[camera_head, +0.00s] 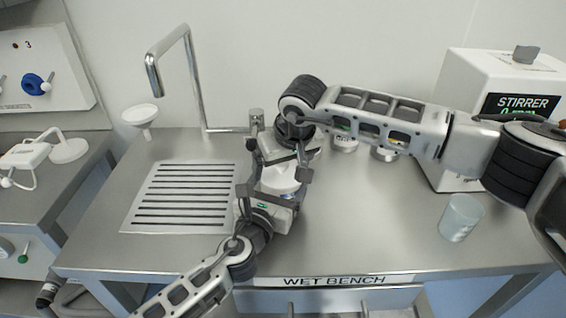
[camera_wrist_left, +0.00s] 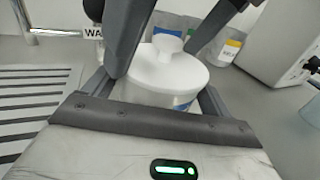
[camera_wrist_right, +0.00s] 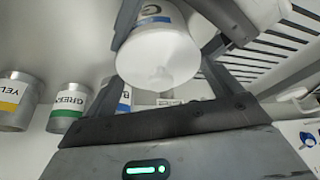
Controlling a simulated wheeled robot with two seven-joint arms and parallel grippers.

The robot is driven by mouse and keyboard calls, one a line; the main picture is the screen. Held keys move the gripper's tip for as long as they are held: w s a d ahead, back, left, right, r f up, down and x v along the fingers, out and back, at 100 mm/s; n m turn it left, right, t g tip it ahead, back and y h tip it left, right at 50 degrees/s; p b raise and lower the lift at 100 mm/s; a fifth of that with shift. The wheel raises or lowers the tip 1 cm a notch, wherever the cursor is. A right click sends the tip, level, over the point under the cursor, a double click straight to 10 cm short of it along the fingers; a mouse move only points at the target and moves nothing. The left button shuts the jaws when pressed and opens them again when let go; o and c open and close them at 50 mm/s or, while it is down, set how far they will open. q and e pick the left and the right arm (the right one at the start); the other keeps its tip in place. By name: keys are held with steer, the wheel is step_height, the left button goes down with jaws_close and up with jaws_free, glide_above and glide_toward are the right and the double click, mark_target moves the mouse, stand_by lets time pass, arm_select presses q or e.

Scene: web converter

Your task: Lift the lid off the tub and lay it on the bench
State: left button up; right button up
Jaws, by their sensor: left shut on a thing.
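The white tub (camera_wrist_left: 150,93) stands on the steel bench (camera_head: 350,225), partly hidden by my grippers. Its round white lid (camera_wrist_left: 165,68) with a raised knob sits on top; it also shows in the right wrist view (camera_wrist_right: 158,58). My left gripper (camera_head: 270,195) comes from the front and is shut on the tub, one finger on each side. My right gripper (camera_head: 278,158) reaches in from above and behind. Its fingers are spread on either side of the lid, and it looks open. Contact between its fingers and the lid cannot be made out.
Yellow-label (camera_wrist_right: 14,100) and green-label (camera_wrist_right: 68,108) cans stand behind the tub. A stirrer box (camera_head: 490,80) and a clear beaker (camera_head: 460,218) are at right. A slotted drain plate (camera_head: 185,195) and a tall tap (camera_head: 190,75) are at left.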

steer(key=shift+r, duration=0.2)
stand_by(0.6)
steer(key=shift+r, duration=1)
arm_select(q)
steer(key=shift+f, duration=0.1)
arm_select(e)
steer(key=shift+r, duration=2)
arm_select(q)
steer(key=o, duration=1.3)
steer(key=shift+c, duration=0.2)
